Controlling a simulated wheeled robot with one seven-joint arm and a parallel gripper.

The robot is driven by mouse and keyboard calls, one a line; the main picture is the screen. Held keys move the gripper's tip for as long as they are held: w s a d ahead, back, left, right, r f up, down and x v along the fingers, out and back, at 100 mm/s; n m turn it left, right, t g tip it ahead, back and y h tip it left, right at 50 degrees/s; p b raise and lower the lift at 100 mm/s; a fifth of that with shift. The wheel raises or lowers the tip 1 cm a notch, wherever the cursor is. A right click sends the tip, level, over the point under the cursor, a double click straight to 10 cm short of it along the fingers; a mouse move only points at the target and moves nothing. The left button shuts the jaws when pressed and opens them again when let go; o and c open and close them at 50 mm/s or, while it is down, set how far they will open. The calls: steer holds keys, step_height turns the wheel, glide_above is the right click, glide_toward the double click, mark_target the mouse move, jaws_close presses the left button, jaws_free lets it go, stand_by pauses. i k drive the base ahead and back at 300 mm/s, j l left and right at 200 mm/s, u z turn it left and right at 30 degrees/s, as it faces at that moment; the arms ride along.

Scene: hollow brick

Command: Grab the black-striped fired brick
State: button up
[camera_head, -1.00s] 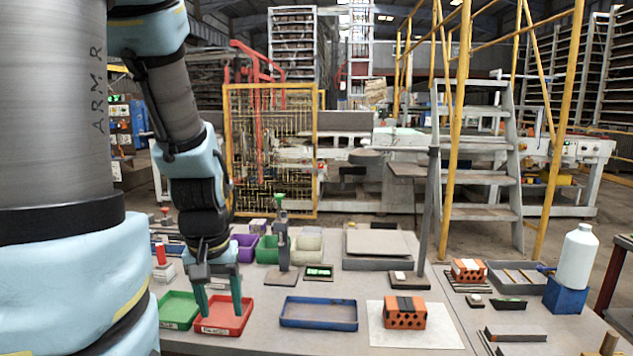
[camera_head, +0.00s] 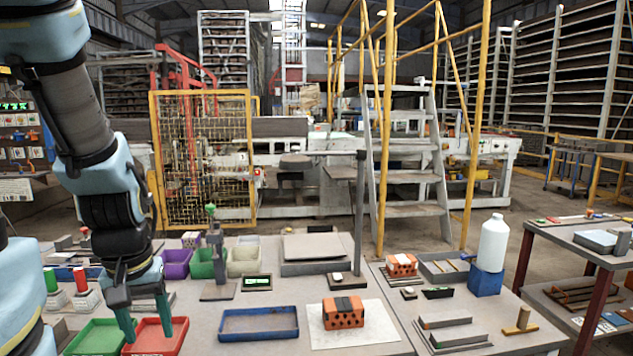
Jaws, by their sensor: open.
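An orange hollow brick with a broad black stripe over its top (camera_head: 344,311) lies on a white sheet (camera_head: 376,328) near the front of the table. Dark holes show in its front face.
A blue tray (camera_head: 259,324) lies between my gripper and the nearer brick. A height gauge (camera_head: 214,258), small bins and a thin upright post (camera_head: 359,215) stand behind. A side cart (camera_head: 580,245) stands farther right.

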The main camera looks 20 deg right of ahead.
mark_target(347, 313)
steer(key=l+u, duration=0.15)
steer(key=l, duration=0.25)
steer(key=k+l+u, duration=0.15)
steer(key=l, duration=0.3)
steer(key=k+l+u, duration=0.15)
steer(key=l, duration=0.25)
steer(key=k+l+u, duration=0.1)
steer(key=l, duration=0.25)
steer(key=k+l+u, duration=0.15)
steer(key=l, duration=0.25)
steer(key=k+l+u, duration=0.15)
steer(key=l, duration=0.2)
steer(key=k+l+u, duration=0.15)
steer(key=k+l, duration=0.1)
steer(key=l, duration=0.1)
